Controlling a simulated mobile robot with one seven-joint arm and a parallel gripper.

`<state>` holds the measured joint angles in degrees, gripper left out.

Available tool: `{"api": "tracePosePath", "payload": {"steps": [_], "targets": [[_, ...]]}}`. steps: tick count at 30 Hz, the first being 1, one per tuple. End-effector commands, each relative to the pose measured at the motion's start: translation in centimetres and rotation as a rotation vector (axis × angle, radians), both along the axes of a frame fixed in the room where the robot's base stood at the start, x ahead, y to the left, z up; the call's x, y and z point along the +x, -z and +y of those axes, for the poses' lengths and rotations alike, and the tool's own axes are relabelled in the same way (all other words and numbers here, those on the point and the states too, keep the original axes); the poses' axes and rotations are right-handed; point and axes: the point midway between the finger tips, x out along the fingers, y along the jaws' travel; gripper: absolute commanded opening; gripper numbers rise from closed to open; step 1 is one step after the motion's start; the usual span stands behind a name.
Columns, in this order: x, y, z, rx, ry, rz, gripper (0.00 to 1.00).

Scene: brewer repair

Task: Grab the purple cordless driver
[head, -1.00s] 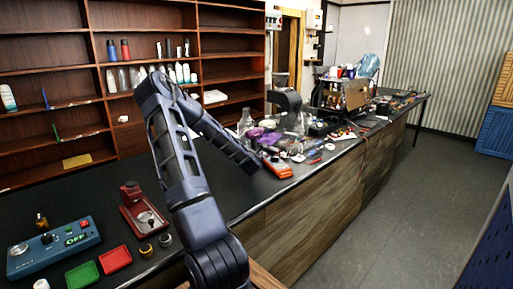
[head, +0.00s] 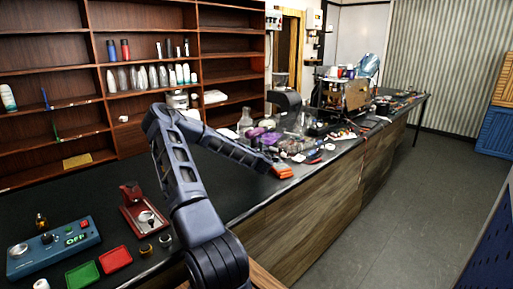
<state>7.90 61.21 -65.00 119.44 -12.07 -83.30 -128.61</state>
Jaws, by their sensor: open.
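Purple items lie in the clutter on the dark counter. The larger purple shape (head: 269,138) looks like the cordless driver, but it is too small to be sure. A second purple patch (head: 254,132) is just left of it. My gripper (head: 265,163) is at the far end of my arm, over the counter, in front of the purple items and apart from them in the picture. It is open with nothing seen in it; its fingers are small and hard to make out.
An orange-red device (head: 282,170) lies at the counter's front edge, close to my gripper. A glass flask (head: 245,121) stands behind the purple items. A blue control box (head: 52,247), red stand (head: 143,217), green tray (head: 82,276) and red tray (head: 115,259) are at the near left.

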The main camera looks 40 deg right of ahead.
Motion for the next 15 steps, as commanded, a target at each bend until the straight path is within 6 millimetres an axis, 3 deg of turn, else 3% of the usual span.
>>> {"api": "tracePosePath", "payload": {"steps": [6, 15], "targets": [[1.1, -0.1, -0.7, 0.001, 0.001, -0.001, 0.54], [4.2, -0.5, -2.9, 0.001, 0.000, -0.001, 0.54]]}}
